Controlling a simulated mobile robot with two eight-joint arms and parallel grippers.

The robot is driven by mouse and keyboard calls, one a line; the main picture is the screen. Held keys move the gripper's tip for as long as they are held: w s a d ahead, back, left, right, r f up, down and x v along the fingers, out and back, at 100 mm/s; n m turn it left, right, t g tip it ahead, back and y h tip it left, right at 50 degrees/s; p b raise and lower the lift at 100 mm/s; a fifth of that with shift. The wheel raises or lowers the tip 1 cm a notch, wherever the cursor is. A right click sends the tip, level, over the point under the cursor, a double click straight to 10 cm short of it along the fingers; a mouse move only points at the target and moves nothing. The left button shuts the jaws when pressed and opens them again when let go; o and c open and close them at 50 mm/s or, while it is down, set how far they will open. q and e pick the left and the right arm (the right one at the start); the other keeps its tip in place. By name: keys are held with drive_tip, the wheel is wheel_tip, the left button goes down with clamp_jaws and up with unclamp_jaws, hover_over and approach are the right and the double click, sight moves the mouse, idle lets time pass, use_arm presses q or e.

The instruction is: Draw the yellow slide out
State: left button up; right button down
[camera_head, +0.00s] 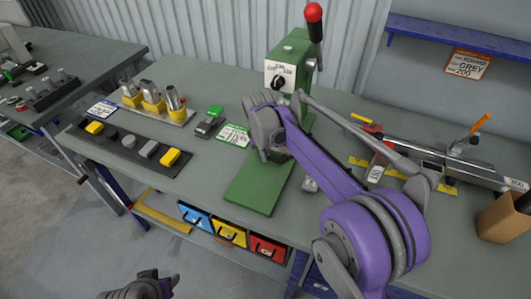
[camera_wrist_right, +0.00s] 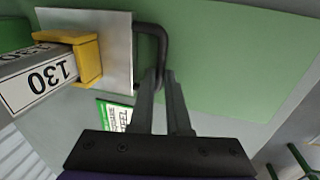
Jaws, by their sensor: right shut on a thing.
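In the right wrist view, a yellow collar (camera_wrist_right: 88,58) sits around a metal bar labelled 130, against a silver plate (camera_wrist_right: 118,95). A black bent handle (camera_wrist_right: 152,27) stands at the plate's edge. My right gripper (camera_wrist_right: 163,78) is shut on the handle's near end. In the head view, my right gripper (camera_head: 272,150) is at the throat of the green press (camera_head: 262,188), where my arm hides the plate and collar. I cannot tell for certain that the collar is the yellow slide. My left gripper (camera_head: 145,287) is at the bottom edge, its fingers unclear.
A silver rack (camera_head: 180,116) with yellow holders and a dark tray (camera_head: 118,138) stand left of the press. A card (camera_head: 234,134) lies close by. A long metal rail (camera_head: 430,163) is at the right. Blue, yellow (camera_head: 229,232) and red bins hang below the front edge.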

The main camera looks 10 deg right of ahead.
drive_tip(key=shift+s+a, duration=0.1)
drive_tip(key=s+a, duration=0.3)
drive_tip(key=s, duration=0.1)
drive_tip(key=s+a+b, duration=0.1)
drive_tip(key=s+a, duration=0.3)
drive_tip(key=s, duration=0.1)
drive_tip(key=s+a, duration=0.4)
drive_tip(key=s, duration=0.1)
drive_tip(key=shift+s, duration=0.25)
drive_tip(key=shift+s+a, duration=0.4)
drive_tip(key=shift+s, duration=0.25)
drive_tip(key=shift+s+a, duration=0.1)
drive_tip(key=c, duration=1.1)
unclamp_jaws()
drive_tip(key=shift+s, duration=0.1)
drive_tip(key=shift+c, duration=0.2)
drive_tip(key=shift+o, duration=1.3)
drive_tip(key=shift+a, duration=0.1)
drive_tip(key=shift+r, duration=0.1)
